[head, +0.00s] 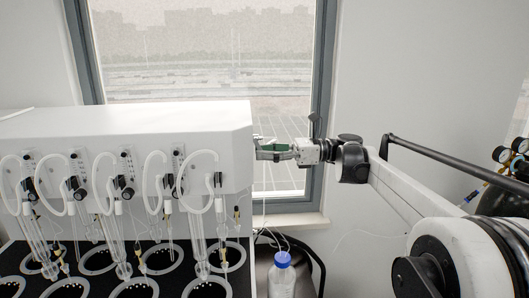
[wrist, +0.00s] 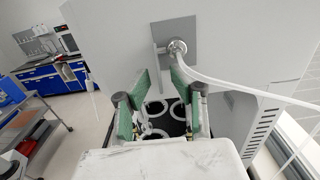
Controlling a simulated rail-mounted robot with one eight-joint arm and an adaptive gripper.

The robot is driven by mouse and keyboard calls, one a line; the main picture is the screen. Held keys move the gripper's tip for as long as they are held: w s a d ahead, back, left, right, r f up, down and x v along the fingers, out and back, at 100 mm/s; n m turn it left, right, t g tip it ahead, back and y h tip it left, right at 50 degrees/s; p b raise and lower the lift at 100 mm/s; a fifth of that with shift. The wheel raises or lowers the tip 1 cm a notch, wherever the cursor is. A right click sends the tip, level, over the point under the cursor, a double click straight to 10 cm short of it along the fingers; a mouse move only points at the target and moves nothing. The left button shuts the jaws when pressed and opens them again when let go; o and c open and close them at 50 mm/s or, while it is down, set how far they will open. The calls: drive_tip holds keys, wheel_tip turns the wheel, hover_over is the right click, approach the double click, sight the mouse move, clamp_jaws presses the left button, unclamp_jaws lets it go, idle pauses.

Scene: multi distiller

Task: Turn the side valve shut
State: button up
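The side valve (wrist: 177,47) is a round metal fitting on a grey square plate on the white side wall of the distiller, with a short lever-like piece at its left and a white hose running off to the right. In the wrist view my gripper (wrist: 159,83) has its two green fingers apart, with nothing between them. The valve shows just past the fingertips, nearer the right one; I cannot tell if they touch. In the head view my gripper (head: 266,150) is beside the right end of the distiller housing (head: 125,130), and the valve cannot be made out.
A blue-capped bottle (head: 281,275) stands below my gripper. A window (head: 215,50) is behind. In the wrist view a trolley (wrist: 40,130) and blue cabinets (wrist: 55,78) are far left.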

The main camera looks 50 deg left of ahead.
clamp_jaws()
drive_tip(key=shift+f, duration=0.1)
drive_tip(key=shift+f+b, duration=0.1)
drive_tip(key=shift+b, duration=0.45)
drive_tip(key=shift+s+a+g+y+b, duration=0.15)
drive_tip(key=shift+g+y+b, duration=0.25)
drive_tip(key=shift+g+b, duration=0.25)
unclamp_jaws()
